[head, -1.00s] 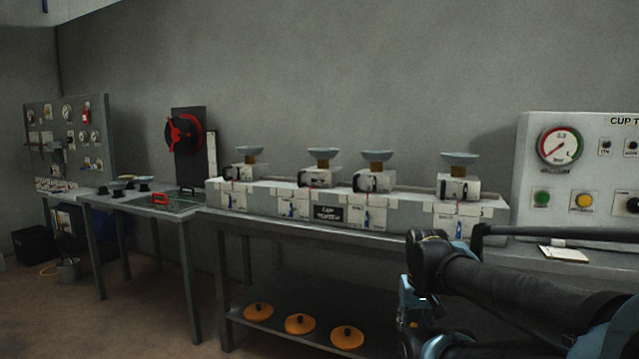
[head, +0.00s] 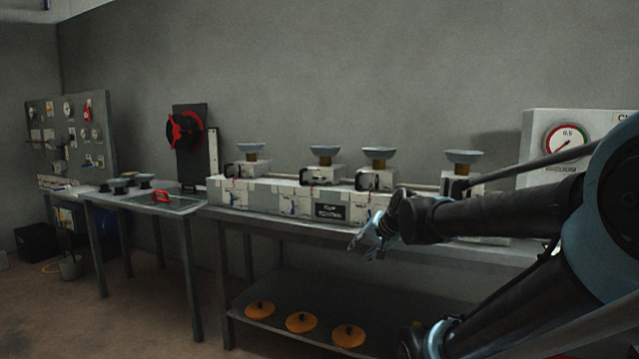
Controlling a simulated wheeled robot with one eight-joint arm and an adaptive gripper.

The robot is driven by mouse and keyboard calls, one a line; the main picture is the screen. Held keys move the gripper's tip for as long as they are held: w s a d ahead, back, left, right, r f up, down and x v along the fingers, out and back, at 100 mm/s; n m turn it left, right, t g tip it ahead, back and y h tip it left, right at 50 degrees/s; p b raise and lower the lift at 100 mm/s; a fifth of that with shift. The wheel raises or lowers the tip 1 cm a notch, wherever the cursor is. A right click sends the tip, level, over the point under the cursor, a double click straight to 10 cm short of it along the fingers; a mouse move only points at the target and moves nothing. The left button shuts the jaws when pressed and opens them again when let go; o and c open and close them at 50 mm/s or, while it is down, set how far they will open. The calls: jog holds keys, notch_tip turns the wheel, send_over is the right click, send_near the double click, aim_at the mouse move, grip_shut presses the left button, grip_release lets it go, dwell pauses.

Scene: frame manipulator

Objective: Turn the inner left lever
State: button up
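A long grey cup-tester box (head: 262,196) stands on the bench, with several cup stations on top and small blue levers on its front. The inner left lever (head: 294,208) hangs below the second station from the left, left of the black label plate. The outer left lever (head: 234,198) is further left. My gripper (head: 360,248) is in front of the bench, right of and lower than the inner left lever, apart from it. Its fingers point left and downward; they are too small and dark to tell open from shut. My arm hides the right part of the box front.
The bench (head: 290,230) has a lower shelf with several orange discs (head: 301,322). A side table (head: 100,196) with dishes and a red handle (head: 161,197) stands to the left. A gauge panel (head: 540,150) stands at right, partly behind my arm. The floor at left front is free.

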jog(key=w+a+r+m+t+y, duration=0.2)
jog(key=w+a+r+m+t, duration=0.3)
jog(key=w+r, duration=0.55)
jog(key=m+t, duration=0.2)
jog(key=m, duration=0.3)
send_near(319, 179)
jog(key=shift+x, duration=4.8)
grip_shut()
